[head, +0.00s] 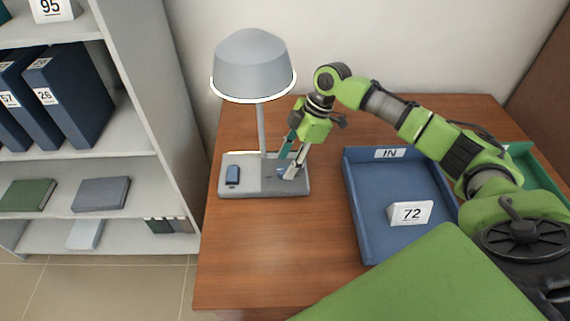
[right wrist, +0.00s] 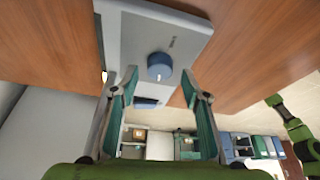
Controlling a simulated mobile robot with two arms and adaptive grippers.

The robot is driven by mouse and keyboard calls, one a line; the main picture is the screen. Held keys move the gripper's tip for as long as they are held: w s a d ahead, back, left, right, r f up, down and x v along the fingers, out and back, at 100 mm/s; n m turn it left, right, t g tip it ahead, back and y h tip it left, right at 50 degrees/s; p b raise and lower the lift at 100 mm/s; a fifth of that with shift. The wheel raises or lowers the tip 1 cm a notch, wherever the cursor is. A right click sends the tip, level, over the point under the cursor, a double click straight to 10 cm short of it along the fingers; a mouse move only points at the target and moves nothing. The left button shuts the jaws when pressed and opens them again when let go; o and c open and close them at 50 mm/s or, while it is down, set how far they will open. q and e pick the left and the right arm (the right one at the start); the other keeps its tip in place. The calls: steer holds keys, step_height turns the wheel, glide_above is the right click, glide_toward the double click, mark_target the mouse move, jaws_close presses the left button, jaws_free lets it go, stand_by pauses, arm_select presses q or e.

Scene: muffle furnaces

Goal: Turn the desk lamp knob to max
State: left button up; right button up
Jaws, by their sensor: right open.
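The desk lamp has a grey shade (head: 253,68) on a thin post that rises from a flat grey base (head: 250,186) on the wooden desk. A blue rocker-like part (head: 233,175) sits on the left of the base. The round blue knob (right wrist: 160,66) shows in the right wrist view, with a light mark on its rim; in the head view the gripper mostly covers it. My right gripper (head: 287,168) is open, pointing down over the right part of the base. In the right wrist view its fingers (right wrist: 164,86) lie either side of the knob, apart from it. My left gripper is out of view.
A blue tray (head: 361,211) marked IN, with a white card (head: 410,213) reading 72, lies right of the lamp. A green tray (head: 525,160) is partly hidden behind my arm. A shelf (head: 130,85) with binders stands at left. The desk's front left is clear.

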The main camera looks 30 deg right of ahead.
steer(key=shift+x, duration=1.1)
steer(key=c, duration=1.1)
